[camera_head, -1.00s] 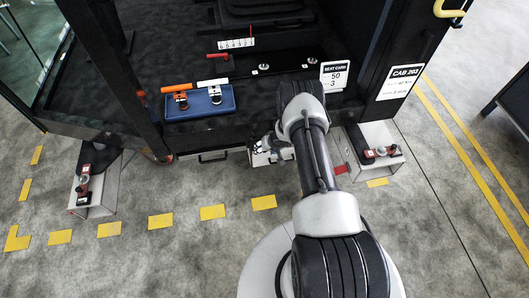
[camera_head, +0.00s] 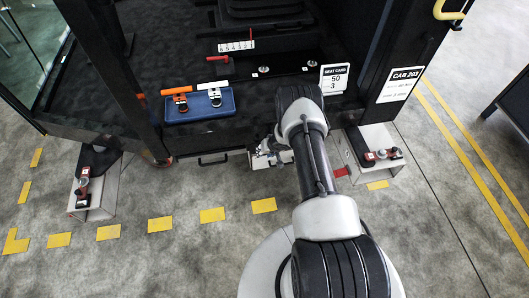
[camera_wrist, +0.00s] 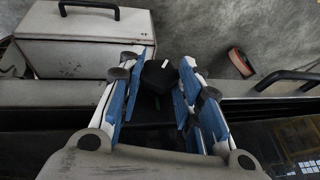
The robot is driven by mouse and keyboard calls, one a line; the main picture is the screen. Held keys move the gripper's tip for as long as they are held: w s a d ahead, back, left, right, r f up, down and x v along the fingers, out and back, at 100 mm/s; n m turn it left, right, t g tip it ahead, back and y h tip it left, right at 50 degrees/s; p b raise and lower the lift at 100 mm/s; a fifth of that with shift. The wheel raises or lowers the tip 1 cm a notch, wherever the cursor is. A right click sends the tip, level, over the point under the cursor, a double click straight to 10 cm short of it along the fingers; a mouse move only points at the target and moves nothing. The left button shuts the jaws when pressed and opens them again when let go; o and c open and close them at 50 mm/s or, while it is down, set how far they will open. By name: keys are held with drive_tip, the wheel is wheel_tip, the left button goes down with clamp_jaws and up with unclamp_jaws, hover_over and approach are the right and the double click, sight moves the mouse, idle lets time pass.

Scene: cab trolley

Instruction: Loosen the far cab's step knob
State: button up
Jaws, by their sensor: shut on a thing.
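The knob (camera_wrist: 158,74) is black with a white pointer line, seen in the middle of the wrist view. My gripper (camera_wrist: 160,84) is shut on it, with one blue-padded finger on each side. The white pointer line leans up and to the right. In the head view my gripper (camera_head: 266,153) is low at the cab's front edge, partly behind my arm, and the knob cannot be made out there.
A grey box with a black handle (camera_wrist: 82,45) lies beyond the fingers. A blue tray (camera_head: 226,104) with two small devices sits on the cab floor. Step boxes with red-and-black fittings stand at left (camera_head: 92,205) and right (camera_head: 380,168). The floor in front is open.

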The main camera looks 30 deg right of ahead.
drive_tip(key=shift+w+r, duration=0.1)
drive_tip(key=shift+c, duration=0.4)
drive_tip(key=shift+w+r+h+p, duration=0.15)
drive_tip(key=shift+h+p, duration=0.25)
drive_tip(key=shift+p, duration=0.75)
drive_tip(key=shift+a+h, duration=0.1)
drive_tip(key=shift+h, duration=0.2)
drive_tip(key=o, duration=1.1)
drive_tip(key=shift+s+f, duration=0.2)
